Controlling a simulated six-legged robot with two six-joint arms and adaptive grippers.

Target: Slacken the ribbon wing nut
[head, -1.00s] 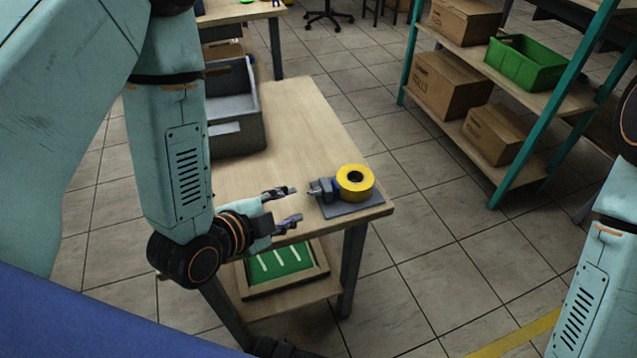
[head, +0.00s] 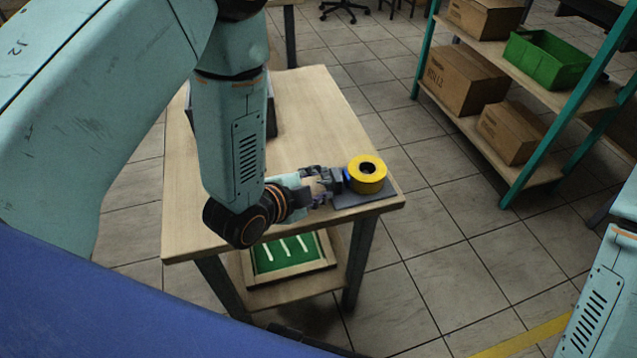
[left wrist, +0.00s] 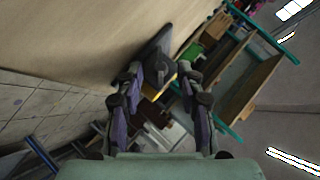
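The yellow ribbon roll (head: 367,170) sits on a dark grey base plate (head: 362,198) at the table's right front corner. A grey part (head: 336,179) with a blue piece projects from the roll's left side; the wing nut is there, but its wings are too small to make out. My left gripper (head: 324,185) reaches in from the left, its tips at this part. In the left wrist view its fingers (left wrist: 162,80) stand apart, with dark hardware and a sliver of yellow between them. Whether they touch the nut is unclear. My right gripper is out of view.
The wooden table (head: 310,110) is mostly clear; a grey bin (head: 271,112) is largely hidden behind my left arm. A framed green board (head: 286,253) lies on the lower shelf. A rack with boxes and a green crate (head: 546,60) stands right.

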